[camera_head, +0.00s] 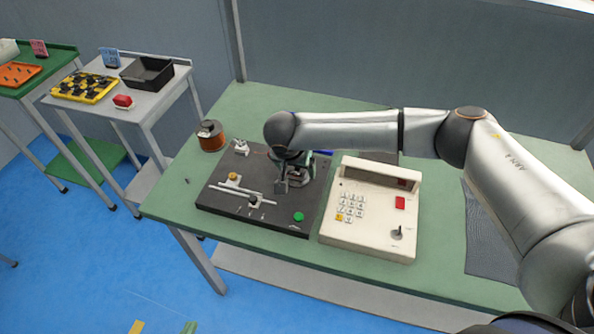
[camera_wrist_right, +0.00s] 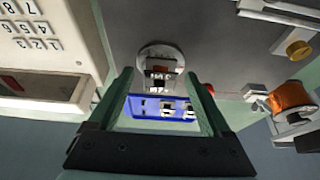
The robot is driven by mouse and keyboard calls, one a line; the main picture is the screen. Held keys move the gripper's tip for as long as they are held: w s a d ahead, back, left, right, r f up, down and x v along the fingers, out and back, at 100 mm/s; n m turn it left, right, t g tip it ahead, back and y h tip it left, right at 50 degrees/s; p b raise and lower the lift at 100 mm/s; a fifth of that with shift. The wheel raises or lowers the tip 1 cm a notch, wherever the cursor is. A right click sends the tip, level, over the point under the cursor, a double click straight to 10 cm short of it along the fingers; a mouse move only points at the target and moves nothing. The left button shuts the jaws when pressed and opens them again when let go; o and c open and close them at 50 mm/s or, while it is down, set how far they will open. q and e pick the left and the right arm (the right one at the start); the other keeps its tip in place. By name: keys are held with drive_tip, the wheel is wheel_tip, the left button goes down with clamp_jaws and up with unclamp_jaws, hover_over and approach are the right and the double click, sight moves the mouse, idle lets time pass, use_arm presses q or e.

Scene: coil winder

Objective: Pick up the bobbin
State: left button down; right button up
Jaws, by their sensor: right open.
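My right gripper (camera_head: 294,180) is above the back right of the black winder base (camera_head: 222,200). In the right wrist view its two green fingers (camera_wrist_right: 159,84) are apart with nothing clamped between them. Beyond and between the fingertips is a round grey disc (camera_wrist_right: 150,50) with a small dark and white part in front of it. I cannot tell whether that part is a bobbin. A blue tray (camera_wrist_right: 134,120) with several small dark and white pieces lies behind; its edge shows in the head view (camera_head: 326,152). My left gripper is not in view.
A beige keypad box (camera_head: 376,232) stands right of the base. A copper wire spool (camera_head: 211,136) stands at the table's back left. A dark mat (camera_head: 487,240) lies on the right. Side tables at left hold a yellow tray (camera_head: 62,94) and black bin (camera_head: 136,82).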

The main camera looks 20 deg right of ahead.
drive_tip(key=shift+c, duration=0.4)
clamp_jaws()
idle(0.4)
drive_tip(key=shift+r, duration=0.6)
drive_tip(key=s+d+r, duration=0.1)
drive_tip(key=s+r, duration=1.1)
drive_tip(key=s, duration=0.2)
drive_tip(key=shift+d, duration=0.3)
drive_tip(key=shift+f, duration=0.1)
